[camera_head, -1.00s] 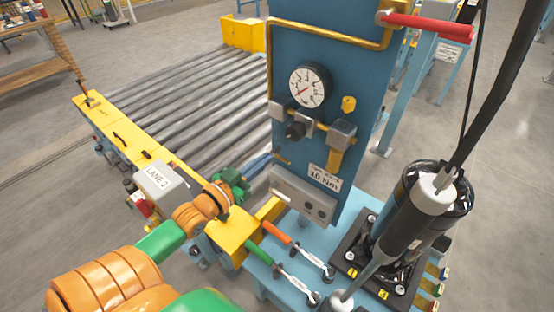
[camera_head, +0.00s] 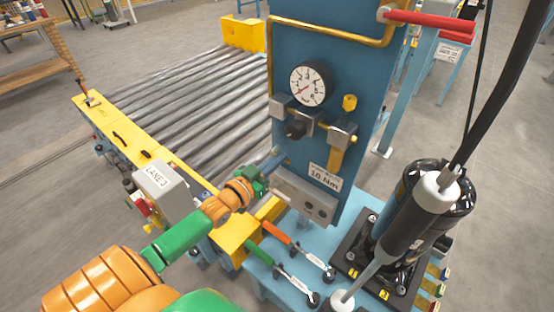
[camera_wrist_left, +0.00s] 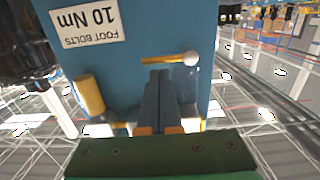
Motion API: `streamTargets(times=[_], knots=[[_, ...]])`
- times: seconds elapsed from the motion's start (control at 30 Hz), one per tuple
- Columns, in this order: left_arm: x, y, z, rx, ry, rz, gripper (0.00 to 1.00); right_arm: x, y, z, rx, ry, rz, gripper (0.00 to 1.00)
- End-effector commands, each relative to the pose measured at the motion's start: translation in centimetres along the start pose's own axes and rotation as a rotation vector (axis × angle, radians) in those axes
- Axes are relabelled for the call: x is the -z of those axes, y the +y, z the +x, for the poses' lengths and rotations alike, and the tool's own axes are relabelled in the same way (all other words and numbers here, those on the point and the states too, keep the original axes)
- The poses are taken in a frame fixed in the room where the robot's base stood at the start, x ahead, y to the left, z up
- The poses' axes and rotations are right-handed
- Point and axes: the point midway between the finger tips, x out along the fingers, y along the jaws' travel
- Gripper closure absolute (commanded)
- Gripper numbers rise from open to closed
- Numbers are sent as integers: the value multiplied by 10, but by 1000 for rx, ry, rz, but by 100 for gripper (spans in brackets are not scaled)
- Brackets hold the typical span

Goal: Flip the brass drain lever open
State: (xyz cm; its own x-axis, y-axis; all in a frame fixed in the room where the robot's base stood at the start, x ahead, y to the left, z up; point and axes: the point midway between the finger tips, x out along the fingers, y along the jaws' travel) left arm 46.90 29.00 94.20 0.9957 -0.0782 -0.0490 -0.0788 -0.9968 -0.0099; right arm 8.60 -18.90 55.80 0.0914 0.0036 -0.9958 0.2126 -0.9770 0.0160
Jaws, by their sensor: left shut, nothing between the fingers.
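The brass drain lever (camera_wrist_left: 165,60) lies about level across the blue panel in the left wrist view, with a pale round knob at its right end. In the head view I cannot make it out clearly at my fingertips. My left gripper (camera_head: 278,160) reaches the lower left of the blue panel (camera_head: 335,90). Its fingers are shut and empty. In the left wrist view the fingertips (camera_wrist_left: 157,74) are right by the lever, just below it in the picture. I cannot tell whether they touch. My right gripper is out of view.
A pressure gauge (camera_head: 309,84), brass fittings and a 10 Nm label (camera_head: 324,177) are on the panel. A grey block (camera_head: 305,197) sits below. Orange-handled (camera_head: 277,231) and green-handled tools lie on the blue bench.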

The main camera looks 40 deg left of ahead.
Motion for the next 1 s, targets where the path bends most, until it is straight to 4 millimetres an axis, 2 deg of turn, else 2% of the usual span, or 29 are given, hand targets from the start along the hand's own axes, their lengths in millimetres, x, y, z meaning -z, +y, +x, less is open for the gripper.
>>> streamTargets(times=[1.0], knots=[[-10, 4, 1, 13, -1, 240, 100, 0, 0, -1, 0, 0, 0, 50]])
